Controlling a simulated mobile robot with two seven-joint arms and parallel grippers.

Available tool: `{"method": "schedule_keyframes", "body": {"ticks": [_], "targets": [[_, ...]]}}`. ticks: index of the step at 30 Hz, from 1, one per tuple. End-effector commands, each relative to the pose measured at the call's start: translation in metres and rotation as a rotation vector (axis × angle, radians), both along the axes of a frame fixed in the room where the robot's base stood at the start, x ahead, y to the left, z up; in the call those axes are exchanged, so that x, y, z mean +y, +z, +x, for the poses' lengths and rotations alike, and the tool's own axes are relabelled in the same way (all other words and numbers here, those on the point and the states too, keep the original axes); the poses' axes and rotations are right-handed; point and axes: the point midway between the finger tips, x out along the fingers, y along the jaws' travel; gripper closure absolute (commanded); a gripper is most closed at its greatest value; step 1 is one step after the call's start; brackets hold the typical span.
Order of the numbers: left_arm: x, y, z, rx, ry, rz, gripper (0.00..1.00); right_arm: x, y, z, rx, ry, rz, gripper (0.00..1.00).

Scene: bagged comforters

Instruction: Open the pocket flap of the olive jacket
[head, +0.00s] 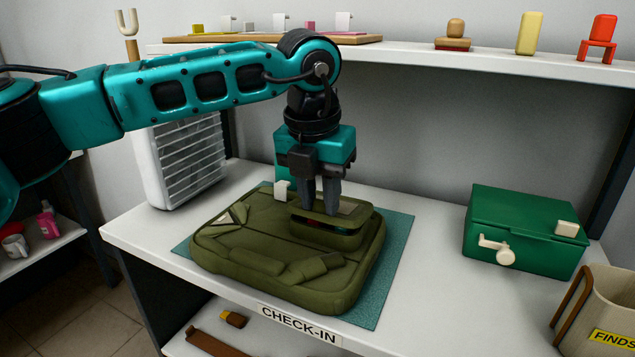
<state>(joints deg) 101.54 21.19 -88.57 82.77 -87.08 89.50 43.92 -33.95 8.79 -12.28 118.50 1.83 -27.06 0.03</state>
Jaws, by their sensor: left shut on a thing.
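The olive jacket (250,240) lies folded on a teal mat (395,270) on the white counter. Its chest pocket (335,241) is at the right of the jacket. My left gripper (322,205) points straight down over the pocket and is shut on the flap's edge. The fingertips partly hide where they meet the flap. My right gripper is not in view.
A green box (525,230) with a cream latch stands at the right of the counter. A beige bin (600,312) labelled FINDS is at the lower right. A white louvred unit (182,160) stands back left. A shelf (410,55) with small items runs behind. Counter between mat and box is clear.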

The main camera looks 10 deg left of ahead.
Motion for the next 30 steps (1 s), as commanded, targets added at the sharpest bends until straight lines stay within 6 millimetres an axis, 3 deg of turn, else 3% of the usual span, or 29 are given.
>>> {"method": "schedule_keyframes", "body": {"ticks": [1,7,12,30], "targets": [[-0.002,0.012,0.003,0.039,0.003,0.011,1.00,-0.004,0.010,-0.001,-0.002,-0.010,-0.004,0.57],[-0.004,0.020,0.012,0.032,0.000,0.011,1.00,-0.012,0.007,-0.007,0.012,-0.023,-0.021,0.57],[-0.006,0.029,0.019,0.032,0.000,0.011,1.00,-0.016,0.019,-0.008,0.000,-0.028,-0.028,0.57],[-0.007,0.027,0.022,0.063,0.000,0.020,1.00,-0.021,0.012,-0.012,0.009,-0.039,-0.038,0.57]]}}
